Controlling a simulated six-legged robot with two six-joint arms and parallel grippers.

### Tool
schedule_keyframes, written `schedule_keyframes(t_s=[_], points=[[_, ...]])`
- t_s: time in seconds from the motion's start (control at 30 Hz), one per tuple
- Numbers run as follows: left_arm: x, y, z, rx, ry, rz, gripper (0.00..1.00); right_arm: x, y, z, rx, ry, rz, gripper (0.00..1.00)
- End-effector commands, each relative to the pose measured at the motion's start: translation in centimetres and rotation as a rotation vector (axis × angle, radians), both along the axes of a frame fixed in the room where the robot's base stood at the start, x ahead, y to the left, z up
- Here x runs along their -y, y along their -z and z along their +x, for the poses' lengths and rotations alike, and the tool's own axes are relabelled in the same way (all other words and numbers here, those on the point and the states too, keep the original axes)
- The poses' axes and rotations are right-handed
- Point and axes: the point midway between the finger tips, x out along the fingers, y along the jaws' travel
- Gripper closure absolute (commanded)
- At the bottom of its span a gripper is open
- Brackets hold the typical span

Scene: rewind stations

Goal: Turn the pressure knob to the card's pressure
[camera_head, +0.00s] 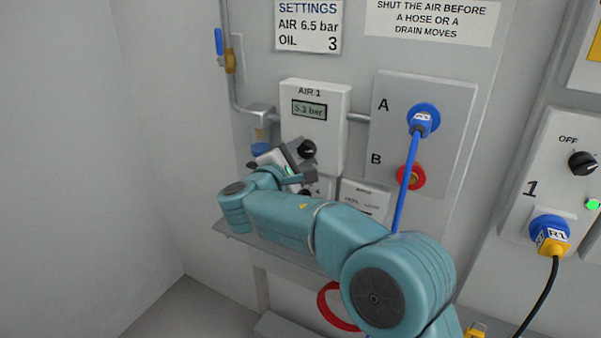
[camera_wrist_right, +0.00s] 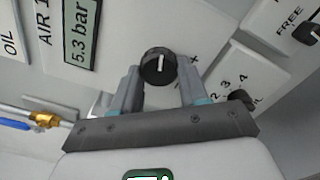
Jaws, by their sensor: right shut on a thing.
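The settings card (camera_head: 308,27) on the wall reads "AIR 6.5 bar, OIL 3". Below it, the white AIR 1 unit (camera_head: 338,132) has a display (camera_head: 309,110) reading 5.3 bar; the wrist view's display (camera_wrist_right: 80,35) reads the same. The black pressure knob (camera_head: 307,148) is on the unit's front, partly beside my gripper. In the wrist view the knob (camera_wrist_right: 157,67), with a white pointer line, sits between my fingers. My right gripper (camera_head: 304,163) is shut on it; the wrist view shows the gripper (camera_wrist_right: 159,80) with a finger on each side. My left gripper is not in view.
A smaller oil dial (camera_wrist_right: 240,98) is close beside the right finger. A plate with ports A and B (camera_head: 439,108) and a blue hose (camera_head: 405,185) is right of the unit. A pipe with a blue-handled valve (camera_head: 219,42) runs at left. A shelf (camera_head: 232,232) lies below my arm.

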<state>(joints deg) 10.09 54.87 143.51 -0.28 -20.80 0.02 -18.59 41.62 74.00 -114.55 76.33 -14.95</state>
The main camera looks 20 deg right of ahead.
Motion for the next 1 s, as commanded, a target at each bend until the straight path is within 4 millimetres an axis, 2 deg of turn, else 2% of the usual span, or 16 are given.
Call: schedule_keyframes(t_s=[0.03,0.1,0.4,1.0], points=[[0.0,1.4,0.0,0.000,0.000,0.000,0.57,-0.1,0.7,0.0,0.030,0.000,0.028,0.87],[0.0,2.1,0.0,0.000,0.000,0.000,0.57,-0.1,0.6,0.0,0.072,0.000,0.063,0.87],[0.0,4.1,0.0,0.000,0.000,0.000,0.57,-0.1,0.3,0.0,0.204,-0.001,0.178,0.87],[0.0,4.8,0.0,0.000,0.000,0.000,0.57,-0.1,-0.1,0.1,0.264,-0.001,0.229,0.87]])
